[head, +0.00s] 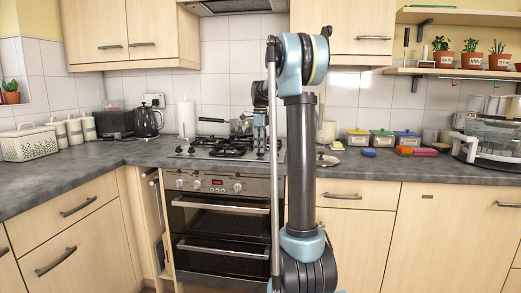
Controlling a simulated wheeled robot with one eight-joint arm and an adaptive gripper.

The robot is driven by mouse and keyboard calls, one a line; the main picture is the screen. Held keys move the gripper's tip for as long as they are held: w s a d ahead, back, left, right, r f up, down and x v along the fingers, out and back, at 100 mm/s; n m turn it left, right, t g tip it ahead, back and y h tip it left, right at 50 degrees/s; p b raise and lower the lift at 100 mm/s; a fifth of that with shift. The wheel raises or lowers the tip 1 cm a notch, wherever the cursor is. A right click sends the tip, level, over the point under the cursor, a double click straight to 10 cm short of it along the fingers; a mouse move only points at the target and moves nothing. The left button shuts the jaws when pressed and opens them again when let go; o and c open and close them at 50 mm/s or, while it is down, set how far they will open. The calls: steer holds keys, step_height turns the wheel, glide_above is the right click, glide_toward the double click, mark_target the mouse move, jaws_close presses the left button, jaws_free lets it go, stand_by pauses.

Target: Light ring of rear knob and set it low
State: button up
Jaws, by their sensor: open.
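No lit ring shows; flames are too small to make out. Several knobs (237,187) sit on the oven's front panel (215,184) below, beside a red display.
Left of the hob stand a white paper roll (186,118) and a black kettle (146,123). Coloured tins (381,138) and a dish rack (490,142) stand on the right worktop. The range hood (232,6) hangs above the hob. The left front worktop is clear.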

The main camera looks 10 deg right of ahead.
steer(key=shift+f, duration=0.3)
